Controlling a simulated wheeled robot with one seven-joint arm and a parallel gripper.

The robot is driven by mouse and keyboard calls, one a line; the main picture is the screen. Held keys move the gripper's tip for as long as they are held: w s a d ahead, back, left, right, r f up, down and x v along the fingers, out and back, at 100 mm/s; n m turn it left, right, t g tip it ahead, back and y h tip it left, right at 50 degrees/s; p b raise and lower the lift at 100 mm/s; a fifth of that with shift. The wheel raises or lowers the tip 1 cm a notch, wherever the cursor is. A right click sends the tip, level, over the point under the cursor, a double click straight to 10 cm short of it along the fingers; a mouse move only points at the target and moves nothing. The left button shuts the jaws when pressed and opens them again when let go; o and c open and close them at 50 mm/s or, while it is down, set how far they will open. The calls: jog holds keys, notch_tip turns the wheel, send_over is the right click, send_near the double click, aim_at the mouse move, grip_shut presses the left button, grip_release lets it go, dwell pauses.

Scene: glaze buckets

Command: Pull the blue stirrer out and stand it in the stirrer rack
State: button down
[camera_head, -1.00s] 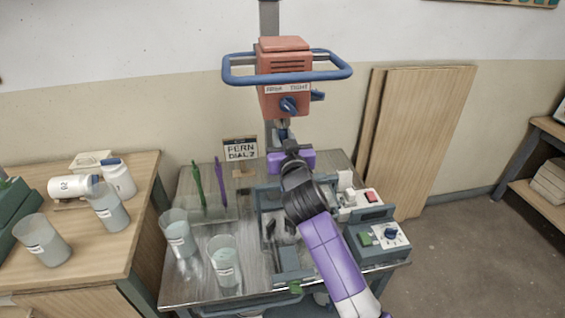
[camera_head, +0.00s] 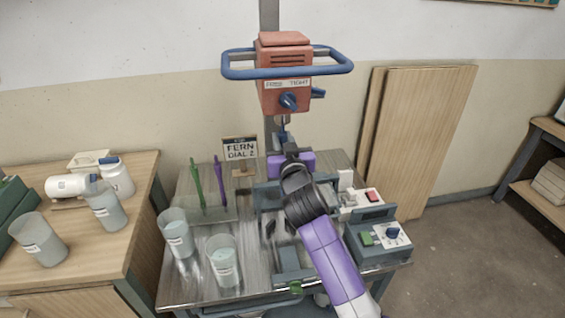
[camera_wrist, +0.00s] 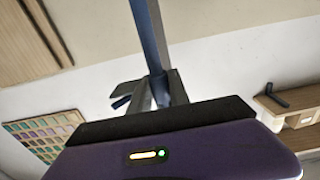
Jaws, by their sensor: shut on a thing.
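My gripper (camera_head: 285,143) is shut on the blue stirrer (camera_wrist: 150,38), below the orange mixer head (camera_head: 284,72). In the wrist view the stirrer's blue shaft runs upward from between the fingers (camera_wrist: 160,92). A little blue of the stirrer also shows just below the mixer head in the head view (camera_head: 284,133). Its lower part is hidden by my gripper and arm. The stirrer rack (camera_head: 210,216) stands on the metal table at left, with a green stirrer (camera_head: 196,182) and a purple stirrer (camera_head: 218,180) upright in it.
Two buckets (camera_head: 175,236) (camera_head: 223,264) stand in front of the rack. A sign (camera_head: 240,148) stands behind it. A control box (camera_head: 378,238) sits at the table's right. The mixer's blue handle (camera_head: 340,66) juts out above my gripper. Left is a wooden bench (camera_head: 130,235) with containers.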

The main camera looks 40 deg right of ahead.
jog(key=shift+f+b, duration=0.8)
jog(key=shift+f, duration=0.05)
jog(key=v, duration=1.1)
dwell(1.2)
dwell(0.3)
